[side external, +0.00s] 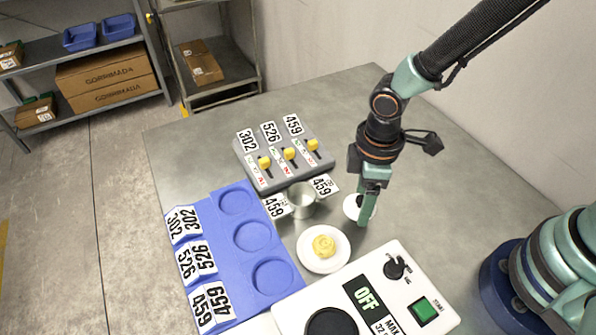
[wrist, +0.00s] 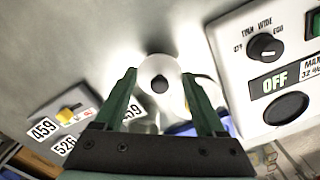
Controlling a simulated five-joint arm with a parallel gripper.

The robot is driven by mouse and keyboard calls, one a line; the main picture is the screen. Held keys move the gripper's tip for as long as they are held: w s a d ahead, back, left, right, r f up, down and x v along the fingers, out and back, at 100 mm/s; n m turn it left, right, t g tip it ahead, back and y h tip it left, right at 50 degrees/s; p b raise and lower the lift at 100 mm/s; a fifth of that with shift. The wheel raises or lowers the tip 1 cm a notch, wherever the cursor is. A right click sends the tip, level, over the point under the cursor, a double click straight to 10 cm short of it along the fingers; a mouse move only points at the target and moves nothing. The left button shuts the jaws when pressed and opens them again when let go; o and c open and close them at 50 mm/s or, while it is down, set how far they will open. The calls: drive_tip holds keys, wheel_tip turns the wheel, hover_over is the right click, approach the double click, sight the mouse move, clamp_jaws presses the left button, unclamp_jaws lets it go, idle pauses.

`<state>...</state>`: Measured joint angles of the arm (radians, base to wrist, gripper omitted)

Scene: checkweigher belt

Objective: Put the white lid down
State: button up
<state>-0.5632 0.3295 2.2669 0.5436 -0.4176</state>
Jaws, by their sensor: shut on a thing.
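The white lid (side external: 350,208) is a round disc at the right of the metal tin, low over the grey table. In the wrist view the lid (wrist: 160,66) shows a dark knob at its middle. My gripper (side external: 366,203) points down at it. In the wrist view my gripper (wrist: 159,80) has its two green fingers on either side of the lid, shut on it. I cannot tell whether the lid touches the table.
An open metal tin (side external: 301,199) stands between 459 cards. A white plate (side external: 309,260) with a yellow item (side external: 324,246) is in front. A blue tray (side external: 226,270) with round recesses, a grey slider block (side external: 262,183) and a white control box (side external: 345,283) stand around. Bare table lies behind the lid.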

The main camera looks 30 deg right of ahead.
drive_tip(key=shift+f, duration=1.8)
drive_tip(key=o, duration=1.3)
drive_tip(key=shift+f, duration=0.1)
drive_tip(key=shift+c, duration=0.2)
